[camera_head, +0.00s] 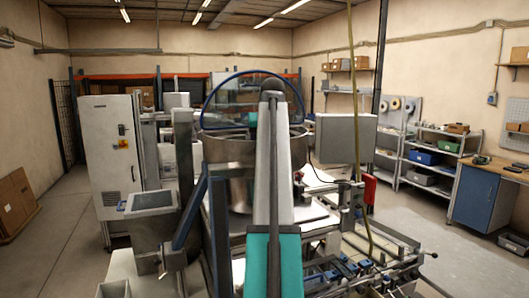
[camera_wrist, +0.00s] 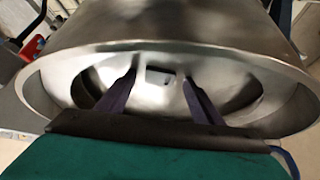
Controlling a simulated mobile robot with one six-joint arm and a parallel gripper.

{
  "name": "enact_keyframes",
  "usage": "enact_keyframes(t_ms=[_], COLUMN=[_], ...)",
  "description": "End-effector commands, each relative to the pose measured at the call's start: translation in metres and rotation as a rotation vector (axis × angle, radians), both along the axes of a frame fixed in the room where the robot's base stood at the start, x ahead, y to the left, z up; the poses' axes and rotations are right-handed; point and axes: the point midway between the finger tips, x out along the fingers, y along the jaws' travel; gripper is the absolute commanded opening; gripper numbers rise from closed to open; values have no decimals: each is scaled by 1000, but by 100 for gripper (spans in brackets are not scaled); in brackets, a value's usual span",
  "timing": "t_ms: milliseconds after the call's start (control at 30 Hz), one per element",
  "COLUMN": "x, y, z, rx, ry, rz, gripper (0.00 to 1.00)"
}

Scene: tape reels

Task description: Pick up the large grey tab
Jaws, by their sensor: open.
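In the wrist view my gripper (camera_wrist: 160,77) is open, its two dark fingers apart and pointing into a large shiny metal bowl (camera_wrist: 285,73). A small grey piece with a dark centre (camera_wrist: 159,76) shows between the fingertips, against the bowl's inside. I cannot tell whether it is the large grey tab or part of the bowl. Nothing is held between the fingers. In the head view the bowl (camera_head: 240,190) stands in the middle, partly behind my arm, and its inside is hidden. My gripper cannot be made out there.
A grey control box (camera_head: 345,139) stands right of the bowl, with a machine with rails (camera_head: 365,265) in front. A white cabinet (camera_head: 112,145) stands at left. Shelves (camera_head: 432,160) and a blue bench (camera_head: 475,200) line the right wall. Open floor (camera_head: 415,215) lies before them.

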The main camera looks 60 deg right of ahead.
Motion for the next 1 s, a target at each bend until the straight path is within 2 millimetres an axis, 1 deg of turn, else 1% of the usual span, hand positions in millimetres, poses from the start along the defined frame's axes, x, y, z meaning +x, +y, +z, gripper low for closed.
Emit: enact_keyframes(t_ms=[167,667,700,767,800,933,967,1000], x=[2,1,1,1,1,1,1,1], y=[-2,-3,-3,-3,-3,-3,-3,-3], z=[-5,-5,-5,-5,-5,-5,-5,-5], rx=[0,0,0,0,0,0,0,0], ry=[0,0,0,0,0,0,0,0], rz=[0,-1,-1,-1,-1,-1,-1,-1], gripper=[60,60,57,47,40,18,16,16])
